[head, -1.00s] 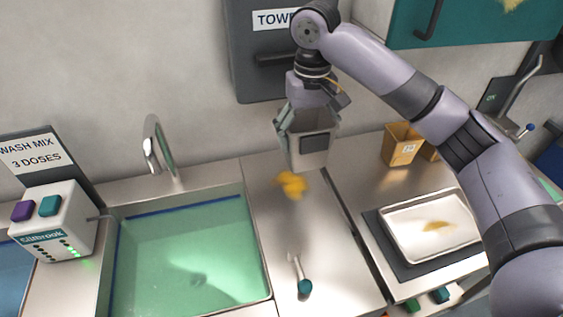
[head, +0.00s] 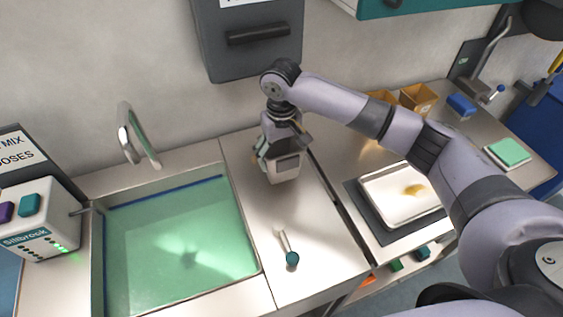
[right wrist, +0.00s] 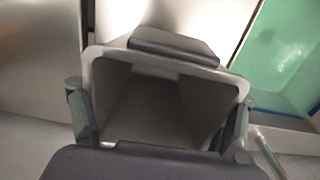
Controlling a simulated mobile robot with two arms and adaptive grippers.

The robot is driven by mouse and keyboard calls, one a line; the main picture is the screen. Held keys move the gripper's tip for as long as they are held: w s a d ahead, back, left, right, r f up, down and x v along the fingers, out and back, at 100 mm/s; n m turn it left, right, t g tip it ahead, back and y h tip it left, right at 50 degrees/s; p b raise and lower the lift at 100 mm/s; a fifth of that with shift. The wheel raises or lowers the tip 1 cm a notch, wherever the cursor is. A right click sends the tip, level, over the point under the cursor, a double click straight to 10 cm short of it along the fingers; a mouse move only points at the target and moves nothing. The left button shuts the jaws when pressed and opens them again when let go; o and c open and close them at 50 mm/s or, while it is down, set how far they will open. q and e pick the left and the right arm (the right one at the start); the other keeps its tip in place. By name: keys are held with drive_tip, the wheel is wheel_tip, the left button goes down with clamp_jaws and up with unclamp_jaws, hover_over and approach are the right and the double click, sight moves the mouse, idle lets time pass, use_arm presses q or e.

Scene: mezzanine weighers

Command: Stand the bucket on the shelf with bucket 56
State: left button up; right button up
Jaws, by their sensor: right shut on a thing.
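A grey bucket (head: 283,171) with a dark plate on its front is in my right gripper (head: 278,150). The gripper grasps it by two opposite sides. The bucket is upright at or just above the steel counter right of the sink; I cannot tell if it touches. In the right wrist view the bucket (right wrist: 160,105) is seen from above, open and empty, with a finger on each side. I can read no number 56. My left gripper is out of view.
A water-filled sink (head: 180,245) with a tap (head: 137,135) lies left. A teal-ended scoop (head: 290,257) lies on the counter (head: 315,225) in front of the bucket. A white tray (head: 390,207) stands right. A dark wall dispenser (head: 250,45) hangs behind.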

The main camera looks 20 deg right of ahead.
wheel_tip(320, 180, down, 4)
drive_tip(key=shift+r+p, duration=0.25)
drive_tip(key=shift+p, duration=0.1)
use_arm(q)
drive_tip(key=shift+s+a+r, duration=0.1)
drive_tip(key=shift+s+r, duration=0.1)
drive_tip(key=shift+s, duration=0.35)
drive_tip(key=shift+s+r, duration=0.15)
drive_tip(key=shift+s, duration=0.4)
use_arm(e)
drive_tip(key=shift+f, duration=0.3)
drive_tip(key=o, duration=1.5)
drive_tip(key=shift+f, duration=0.15)
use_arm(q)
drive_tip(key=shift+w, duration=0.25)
use_arm(e)
drive_tip(key=o, duration=0.4)
